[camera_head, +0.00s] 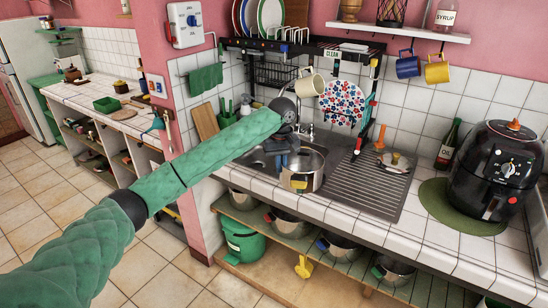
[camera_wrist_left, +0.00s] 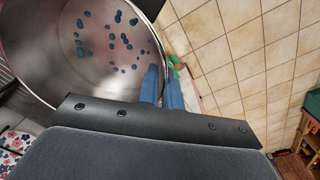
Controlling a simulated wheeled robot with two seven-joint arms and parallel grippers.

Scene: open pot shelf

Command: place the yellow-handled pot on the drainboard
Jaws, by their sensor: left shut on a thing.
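The steel pot with the yellow handle (camera_head: 303,168) is at the right side of the sink (camera_head: 262,163), beside the drainboard. Its yellow handle (camera_head: 299,184) faces the front. My left gripper (camera_head: 284,160) is shut on the pot's rim at its left side. In the left wrist view the blue fingers (camera_wrist_left: 162,88) straddle the rim of the pot (camera_wrist_left: 95,85), and dark blue spots dot its inside. The ribbed drainboard (camera_head: 365,190) lies right of the pot. Whether the pot's base touches anything is hidden. My right gripper is not in view.
A steel lid-like item (camera_head: 397,162) lies at the drainboard's back right. A black air fryer (camera_head: 496,170) on a green mat and a dark bottle (camera_head: 447,145) stand farther right. More pots (camera_head: 292,228) sit on the shelf below. The drainboard's front and middle are clear.

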